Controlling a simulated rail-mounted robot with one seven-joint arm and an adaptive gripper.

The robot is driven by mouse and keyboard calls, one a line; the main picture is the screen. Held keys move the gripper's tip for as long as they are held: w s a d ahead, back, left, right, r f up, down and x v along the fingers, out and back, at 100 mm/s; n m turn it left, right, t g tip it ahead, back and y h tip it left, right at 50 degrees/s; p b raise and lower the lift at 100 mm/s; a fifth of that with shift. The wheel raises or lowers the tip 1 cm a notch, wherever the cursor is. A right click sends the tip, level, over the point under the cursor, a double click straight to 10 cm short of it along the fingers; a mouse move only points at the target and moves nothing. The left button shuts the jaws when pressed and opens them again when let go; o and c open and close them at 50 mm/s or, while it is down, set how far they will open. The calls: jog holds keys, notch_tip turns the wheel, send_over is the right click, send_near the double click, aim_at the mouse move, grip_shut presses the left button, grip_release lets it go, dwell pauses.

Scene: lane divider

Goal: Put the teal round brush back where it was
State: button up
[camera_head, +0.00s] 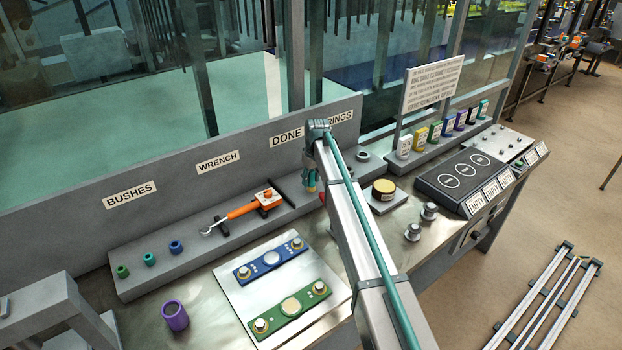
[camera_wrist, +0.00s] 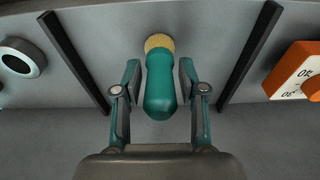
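The teal round brush (camera_wrist: 160,85) has a tan bristle end at the top of the wrist view and a rounded teal handle toward my gripper. It lies between two black bars on a grey surface. My gripper (camera_wrist: 160,78) has one finger on each side of the brush, with a narrow gap visible on both sides, so it looks open around the brush. In the head view my gripper (camera_head: 311,180) is low at the grey ledge, below the "DONE" label. My arm hides much of that spot, and the brush cannot be made out clearly there.
An orange-handled wrench (camera_head: 241,211) lies left of my gripper on the ledge (camera_head: 140,279). A grey ring (camera_head: 362,156) and a round tin (camera_head: 383,190) stand to the right. Blue (camera_head: 270,260) and green (camera_head: 291,309) plates lie in front; a purple cup (camera_head: 174,316) stands front left.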

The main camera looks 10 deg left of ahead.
aim_at(314, 188)
jog(key=shift+o, duration=0.4)
jog(key=shift+r, duration=0.25)
notch_tip(314, 188, up, 12)
jog(key=s+d+b, duration=0.1)
jog(key=b, duration=0.2)
jog(key=shift+s+f, duration=0.15)
jog(key=shift+d, duration=0.1)
